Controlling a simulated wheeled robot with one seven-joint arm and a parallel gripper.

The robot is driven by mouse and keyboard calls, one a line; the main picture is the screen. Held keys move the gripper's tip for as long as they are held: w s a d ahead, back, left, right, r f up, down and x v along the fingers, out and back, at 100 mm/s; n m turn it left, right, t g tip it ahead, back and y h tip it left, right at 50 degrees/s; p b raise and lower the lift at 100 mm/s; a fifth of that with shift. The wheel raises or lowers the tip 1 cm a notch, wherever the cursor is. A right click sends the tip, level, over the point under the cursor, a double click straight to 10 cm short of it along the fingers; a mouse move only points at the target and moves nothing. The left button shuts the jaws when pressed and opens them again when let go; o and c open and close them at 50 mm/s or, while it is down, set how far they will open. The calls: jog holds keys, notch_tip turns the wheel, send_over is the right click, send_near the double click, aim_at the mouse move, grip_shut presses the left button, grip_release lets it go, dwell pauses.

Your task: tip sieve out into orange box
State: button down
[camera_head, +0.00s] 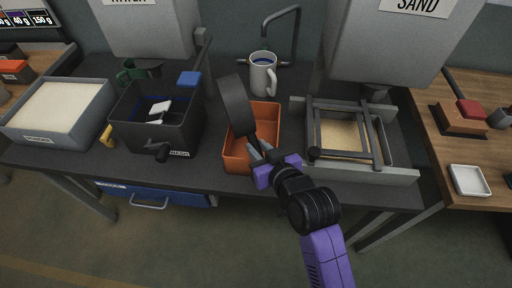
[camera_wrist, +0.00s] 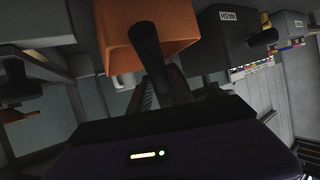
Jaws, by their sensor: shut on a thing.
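The sieve (camera_head: 236,104) is dark, round and shallow, with a handle. It is tilted steeply, almost on edge, over the left part of the orange box (camera_head: 267,115). My gripper (camera_head: 262,153) is shut on the sieve's handle at the front of the box. The visible inside of the box is plain orange, and the sieve and gripper hide part of it. I cannot tell whether the sieve holds anything. The wrist view shows the dark handle (camera_wrist: 145,42) against the orange box (camera_wrist: 178,24).
A black wash bin (camera_head: 185,135) stands left of the box, with a tray of pale material (camera_head: 60,105) beyond. A framed sand tray (camera_head: 345,135) stands close on the right. A grey mug (camera_head: 262,75) sits behind the box near a tap (camera_head: 294,35).

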jog(key=m, duration=0.1)
jog(key=d+m+y+b, duration=0.1)
jog(key=m+y, duration=0.1)
jog(key=shift+w+d+r+b, duration=0.25)
jog(key=shift+w+b, duration=0.05)
jog(key=shift+w, duration=0.05)
jog(key=shift+r, duration=0.1)
jog(key=shift+a+r+p, duration=0.1)
jog(key=shift+r+p, duration=0.35)
jog(key=shift+p, duration=0.35)
jog(key=r+n+h+p, duration=0.1)
jog(key=p, duration=0.1)
jog(key=n+h+p, duration=0.1)
jog(key=n, duration=0.1)
jog(key=shift+s+r+p, duration=0.1)
jog(key=shift+r+p, duration=0.25)
jog(key=shift+r, duration=0.05)
jog(key=shift+r+n+h+p, duration=0.2)
jog(key=shift+n+h+p, duration=0.2)
jog(key=shift+n+p, duration=0.1)
jog(key=shift+f+t, duration=0.1)
jog(key=shift+t, duration=0.2)
